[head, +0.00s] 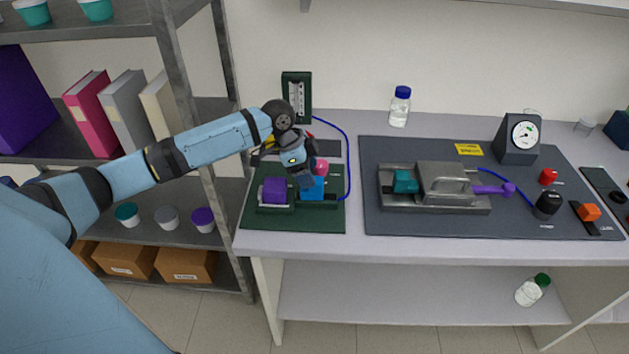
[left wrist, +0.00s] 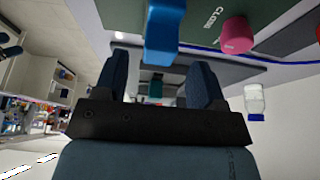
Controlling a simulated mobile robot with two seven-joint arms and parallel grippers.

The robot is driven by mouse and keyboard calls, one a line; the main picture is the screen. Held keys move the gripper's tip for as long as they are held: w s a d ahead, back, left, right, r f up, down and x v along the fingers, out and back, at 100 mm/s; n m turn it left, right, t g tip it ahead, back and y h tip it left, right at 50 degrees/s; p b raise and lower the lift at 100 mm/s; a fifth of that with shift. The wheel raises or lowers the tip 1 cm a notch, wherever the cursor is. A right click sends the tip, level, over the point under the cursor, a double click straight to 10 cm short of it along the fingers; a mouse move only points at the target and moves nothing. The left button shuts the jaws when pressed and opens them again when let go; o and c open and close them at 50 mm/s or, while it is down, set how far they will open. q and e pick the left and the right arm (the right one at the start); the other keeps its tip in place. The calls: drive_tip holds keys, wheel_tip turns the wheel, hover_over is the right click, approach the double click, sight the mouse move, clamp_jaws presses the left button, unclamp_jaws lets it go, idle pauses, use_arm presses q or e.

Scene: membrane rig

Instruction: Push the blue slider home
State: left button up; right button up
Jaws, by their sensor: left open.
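The blue slider (head: 313,189) sits on a grey rail on the green board (head: 258,223), to the right of a purple block (head: 277,190). A gap shows between the blue and purple blocks. My left gripper (head: 303,180) is above and beside the blue slider, partly covering it. In the left wrist view my left gripper (left wrist: 158,72) is open with nothing between its fingers, and the blue slider (left wrist: 163,32) lies just beyond the fingertips. Whether they touch cannot be told. My right gripper is not in view.
A pink knob (head: 321,167) stands close behind the slider; it also shows in the left wrist view (left wrist: 236,35). A blue tube (head: 348,150) curves round the board's right side. A dark upright gauge (head: 297,95) stands behind. A metal clamp rig (head: 447,184) is to the right.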

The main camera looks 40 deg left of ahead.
use_arm(q)
drive_tip(key=shift+x, duration=2.25)
drive_tip(key=shift+c, duration=0.2)
drive_tip(key=shift+r, duration=0.1)
clamp_jaws()
drive_tip(key=shift+s+a+r+p, duration=0.1)
drive_tip(key=shift+s+a+p, duration=0.25)
drive_tip(key=shift+a+p, duration=0.2)
drive_tip(key=shift+s+a+p, duration=0.35)
drive_tip(key=shift+a+p, duration=0.1)
drive_tip(key=shift+a, duration=0.25)
drive_tip(key=shift+s+a, duration=0.15)
drive_tip(key=shift+a, duration=0.15)
drive_tip(key=shift+o, duration=0.2)
unclamp_jaws()
drive_tip(key=shift+d, duration=0.1)
drive_tip(key=b+v, duration=0.1)
drive_tip(key=v, duration=1.2)
drive_tip(key=shift+s+r, duration=0.2)
drive_tip(key=shift+r, duration=0.05)
